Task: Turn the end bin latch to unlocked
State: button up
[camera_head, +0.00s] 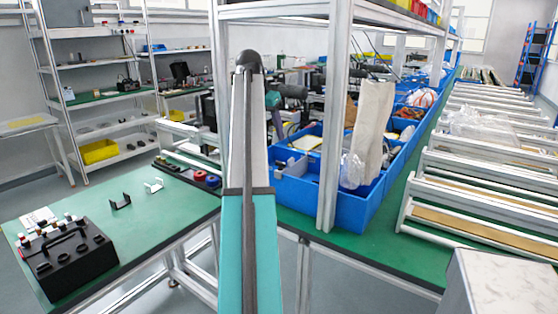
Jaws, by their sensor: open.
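The end bin (345,212) is a blue open-topped bin at the near end of the green bench, right of centre. A small pale grey piece (291,164) shows at its left side; I cannot tell whether it is the latch or how it is turned. A tall beige bag and a clear plastic wrap stand in the bin. A metal post in front hides part of it. My gripper cannot be made out. My own teal and grey column fills the middle of the view and hides what lies behind it.
A green table (150,235) at left holds a black case (68,258), two small brackets and a dark tray with coloured rolls. White racks (480,205) line the right. Shelves with a yellow bin (98,152) stand at the back left.

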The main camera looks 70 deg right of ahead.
aim_at(279, 162)
jog(key=p+x, duration=0.1)
jog(key=x, duration=1.2)
jog(key=shift+f, duration=0.4)
jog(key=c, duration=1)
